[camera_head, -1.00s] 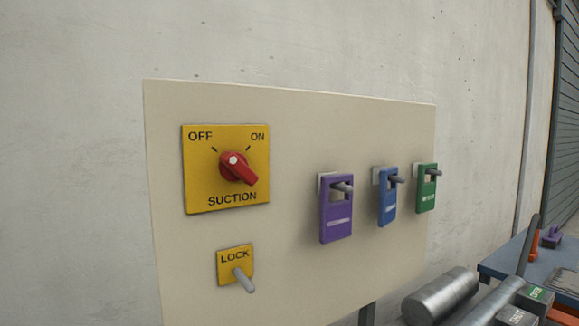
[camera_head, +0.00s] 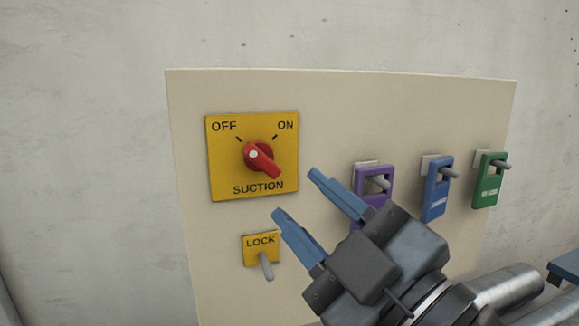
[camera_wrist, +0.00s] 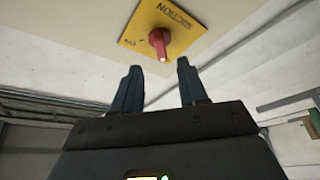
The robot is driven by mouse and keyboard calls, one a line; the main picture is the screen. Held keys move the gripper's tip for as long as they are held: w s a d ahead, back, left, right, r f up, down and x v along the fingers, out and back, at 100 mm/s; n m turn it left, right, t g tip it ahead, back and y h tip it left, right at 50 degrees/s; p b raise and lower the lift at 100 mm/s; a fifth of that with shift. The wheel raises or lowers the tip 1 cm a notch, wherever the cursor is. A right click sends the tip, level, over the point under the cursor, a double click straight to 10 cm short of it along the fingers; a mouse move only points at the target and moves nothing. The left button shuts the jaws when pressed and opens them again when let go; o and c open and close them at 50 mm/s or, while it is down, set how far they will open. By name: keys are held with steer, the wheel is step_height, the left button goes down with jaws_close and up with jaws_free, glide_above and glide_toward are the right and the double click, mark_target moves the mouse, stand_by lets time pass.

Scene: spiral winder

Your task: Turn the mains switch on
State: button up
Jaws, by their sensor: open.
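The mains switch is a red rotary knob (camera_head: 262,158) on a yellow plate (camera_head: 222,178) marked OFF, ON and SUCTION. Its white dot is at the upper left, toward the OFF mark. My gripper (camera_head: 296,194) is open and empty, its blue fingers pointing up and left, to the lower right of the knob in the head view and apart from it. In the wrist view the knob (camera_wrist: 159,40) shows beyond and between the two fingertips (camera_wrist: 158,67). The plate (camera_wrist: 183,38) is seen upside down there.
A LOCK plate (camera_head: 252,243) with a grey lever (camera_head: 265,265) sits below the switch. Purple (camera_head: 374,198), blue (camera_head: 436,195) and green (camera_head: 487,185) tags hang on pegs at the right of the beige panel (camera_head: 330,110).

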mark_target(269, 167)
steer(key=w+a+b, duration=0.1)
steer(key=w+b, duration=0.1)
steer(key=b, duration=0.3)
steer(key=shift+a, duration=0.1)
steer(key=x, duration=0.3)
steer(key=p+x, duration=0.1)
steer(key=shift+w+a+r, duration=0.1)
steer(key=shift+w+r, duration=0.1)
steer(key=shift+r, duration=0.15)
steer(key=shift+w+a, duration=0.2)
steer(key=shift+w, duration=0.2)
steer(key=c, duration=0.8)
